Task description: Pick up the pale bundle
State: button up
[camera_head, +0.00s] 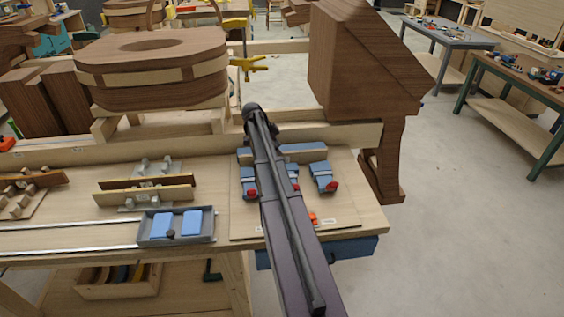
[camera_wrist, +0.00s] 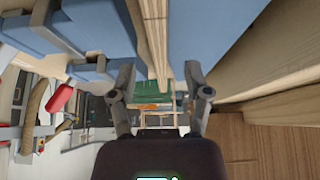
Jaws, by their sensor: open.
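The pale bundle (camera_wrist: 151,32) looks like thin light-wood strips stacked together. In the wrist view it runs down from the top edge beside blue blocks, and its near end reaches between my fingers. My gripper (camera_wrist: 160,88) is open, with one finger on each side of that end. A gap shows between the bundle and each finger, and I cannot tell the depth between them. In the head view my arm covers the middle of the fixture board, and I cannot make out the bundle or my fingers clearly there.
Blue clamp blocks (camera_head: 323,176) with red knobs sit on the board (camera_head: 355,205). A grey tray (camera_head: 210,232) with blue blocks lies to the left. A dark wooden form (camera_head: 365,60) stands at the back right. Open floor lies right of the bench.

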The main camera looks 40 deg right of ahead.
aim_at(284, 153)
jog(key=shift+b+x, duration=1.35)
jog(key=shift+x, duration=0.55)
jog(key=shift+d, duration=0.15)
jog(key=shift+f, duration=0.2)
jog(key=shift+s, duration=0.1)
grip_shut()
